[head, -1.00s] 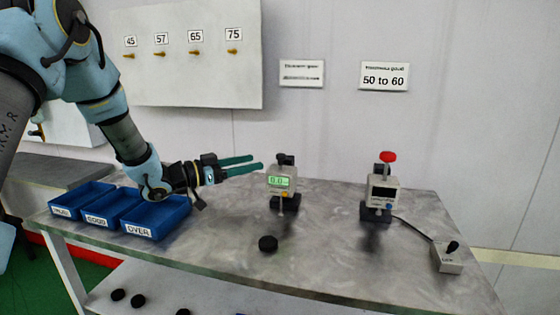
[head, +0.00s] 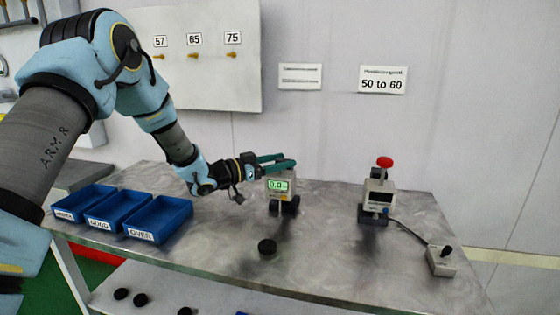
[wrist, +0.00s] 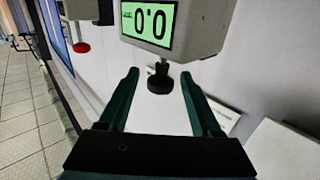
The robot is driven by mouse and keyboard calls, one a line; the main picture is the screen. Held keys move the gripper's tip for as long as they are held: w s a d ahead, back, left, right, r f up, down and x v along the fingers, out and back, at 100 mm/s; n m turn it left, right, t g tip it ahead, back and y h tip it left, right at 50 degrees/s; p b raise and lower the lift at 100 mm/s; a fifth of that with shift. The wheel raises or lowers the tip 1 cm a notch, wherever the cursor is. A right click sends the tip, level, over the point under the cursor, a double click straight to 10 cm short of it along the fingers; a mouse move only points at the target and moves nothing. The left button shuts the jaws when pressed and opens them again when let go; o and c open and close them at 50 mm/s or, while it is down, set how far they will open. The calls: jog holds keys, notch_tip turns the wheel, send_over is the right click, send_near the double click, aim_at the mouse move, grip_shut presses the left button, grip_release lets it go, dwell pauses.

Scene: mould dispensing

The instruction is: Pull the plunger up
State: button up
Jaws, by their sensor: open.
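The gauge (head: 279,186) with a lit green display reading 0.0 stands on the metal table. Its plunger's black knob (wrist: 160,84) shows in the wrist view, which looks inverted, with the gauge display (wrist: 147,20) beyond it. In the head view the knob is hidden behind my fingers. My gripper (head: 289,161) is open at the top of the gauge, its two green fingers pointing right. In the wrist view the fingertips (wrist: 159,74) lie on either side of the knob, with visible gaps; nothing is held.
A second device (head: 378,196) with a red knob (head: 384,161) stands to the right, cabled to a small switch box (head: 441,261). A black round piece (head: 267,247) lies in front of the gauge. Blue trays (head: 160,217) stand at the left. The table's front middle is mostly clear.

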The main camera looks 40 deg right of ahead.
grip_shut()
dwell(0.3)
dwell(1.0)
